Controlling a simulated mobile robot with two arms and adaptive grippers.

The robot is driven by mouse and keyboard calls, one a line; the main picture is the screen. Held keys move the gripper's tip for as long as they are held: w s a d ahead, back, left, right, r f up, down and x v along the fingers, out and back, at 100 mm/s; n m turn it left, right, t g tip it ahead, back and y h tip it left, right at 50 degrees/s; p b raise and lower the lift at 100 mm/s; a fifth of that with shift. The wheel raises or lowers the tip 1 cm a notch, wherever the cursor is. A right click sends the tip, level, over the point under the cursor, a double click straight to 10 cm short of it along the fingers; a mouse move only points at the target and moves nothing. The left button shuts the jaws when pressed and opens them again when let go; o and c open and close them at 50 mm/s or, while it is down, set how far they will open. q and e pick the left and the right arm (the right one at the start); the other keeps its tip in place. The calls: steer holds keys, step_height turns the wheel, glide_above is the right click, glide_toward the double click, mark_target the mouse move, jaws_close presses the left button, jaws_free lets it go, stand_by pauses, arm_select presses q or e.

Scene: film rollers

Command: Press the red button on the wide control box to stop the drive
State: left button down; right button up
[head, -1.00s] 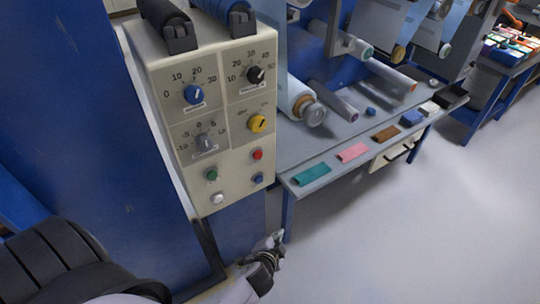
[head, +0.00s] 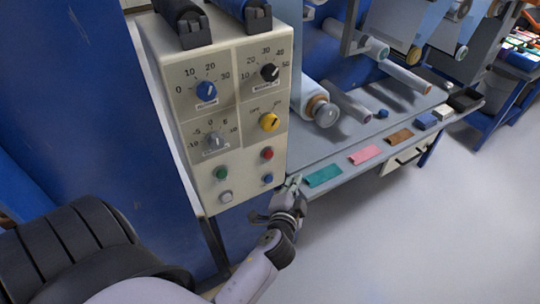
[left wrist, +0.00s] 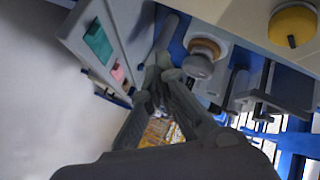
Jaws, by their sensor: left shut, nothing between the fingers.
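The wide control box (head: 218,170) is beige and stands left of centre in the head view, with dials, a yellow knob and several small buttons. The red button (head: 267,154) is on its lower right, above a blue button (head: 267,179) and right of a green one (head: 221,173). My left gripper (head: 294,183) is shut and empty, just right of the box's lower right corner and below the red button's height. In the left wrist view its closed fingers (left wrist: 160,66) point past the box's edge; the red button does not show there. My right gripper is not in view.
A grey workbench (head: 340,165) with teal, pink and brown pieces lies right of the box. Film rollers (head: 318,104) jut out above it. The yellow knob (left wrist: 293,25) shows at the upper right of the left wrist view. Open floor lies at the lower right.

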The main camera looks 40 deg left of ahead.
mark_target(269, 155)
arm_select(q)
steer(key=w+a+p, duration=0.2)
steer(key=w+a, duration=0.1)
steer(key=a, duration=0.5)
steer(key=shift+w, duration=0.2)
steer(key=shift+a, duration=0.15)
stand_by(1.2)
steer(key=shift+w+a, duration=0.15)
steer(key=shift+a, duration=0.15)
steer(key=shift+w+a, duration=0.15)
steer(key=shift+a, duration=0.3)
stand_by(0.9)
steer(key=shift+d, duration=0.1)
steer(key=shift+s+d, duration=0.35)
steer(key=shift+d, duration=0.35)
